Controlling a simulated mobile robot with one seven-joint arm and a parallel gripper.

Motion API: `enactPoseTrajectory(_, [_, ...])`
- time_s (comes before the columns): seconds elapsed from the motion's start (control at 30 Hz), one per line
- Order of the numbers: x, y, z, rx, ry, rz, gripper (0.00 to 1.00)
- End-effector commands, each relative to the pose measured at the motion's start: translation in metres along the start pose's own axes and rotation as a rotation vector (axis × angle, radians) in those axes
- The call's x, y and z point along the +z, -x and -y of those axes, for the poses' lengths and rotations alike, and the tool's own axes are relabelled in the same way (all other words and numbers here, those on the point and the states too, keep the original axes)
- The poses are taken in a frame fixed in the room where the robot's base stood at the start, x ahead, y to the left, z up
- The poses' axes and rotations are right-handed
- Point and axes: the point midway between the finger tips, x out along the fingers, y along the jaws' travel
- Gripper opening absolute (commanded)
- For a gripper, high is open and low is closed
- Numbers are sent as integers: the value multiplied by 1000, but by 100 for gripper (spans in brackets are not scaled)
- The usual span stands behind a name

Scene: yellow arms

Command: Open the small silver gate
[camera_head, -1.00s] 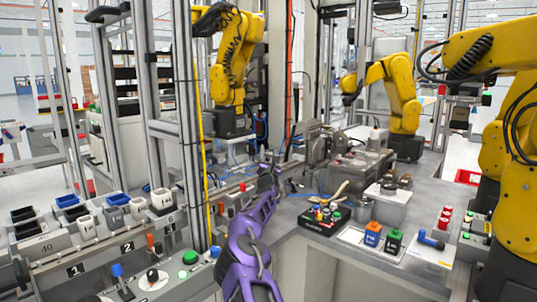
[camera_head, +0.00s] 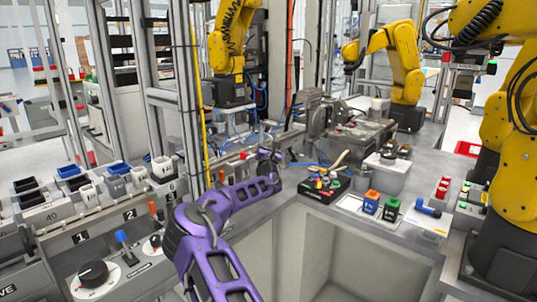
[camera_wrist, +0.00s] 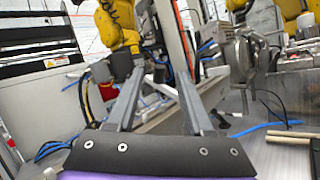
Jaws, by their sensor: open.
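My gripper (camera_head: 287,156) is at the end of my purple arm, over the back part of the grey bench in the head view. In the wrist view its two grey fingers (camera_wrist: 160,75) stand apart with nothing between them. No part is clearly recognisable as the small silver gate. An upright silver-grey metal fixture (camera_head: 316,121) stands on the bench beyond and right of my gripper. Rounded silver metal parts (camera_wrist: 240,60) show right of the fingers in the wrist view, apart from them.
Yellow robot arms stand behind (camera_head: 228,55) and at the right (camera_head: 515,150). A black button box (camera_head: 325,186) and blue hoses lie near my gripper. A control panel with a black knob (camera_head: 93,274) is at left. An open recess (camera_head: 365,255) lies in front.

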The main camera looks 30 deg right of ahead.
Motion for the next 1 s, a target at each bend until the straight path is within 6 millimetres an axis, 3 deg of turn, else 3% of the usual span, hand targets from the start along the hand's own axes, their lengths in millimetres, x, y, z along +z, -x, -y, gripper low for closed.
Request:
enactPoseTrajectory(0.3, [0,54,0,-1,0,0,52])
enactPoseTrajectory(0.5, [0,80,0,0,0,0,52])
enactPoseTrajectory(0.93, [0,91,0,0,-1,1,52])
enactPoseTrajectory(1.0, [1,90,-1,0,-3,0,43])
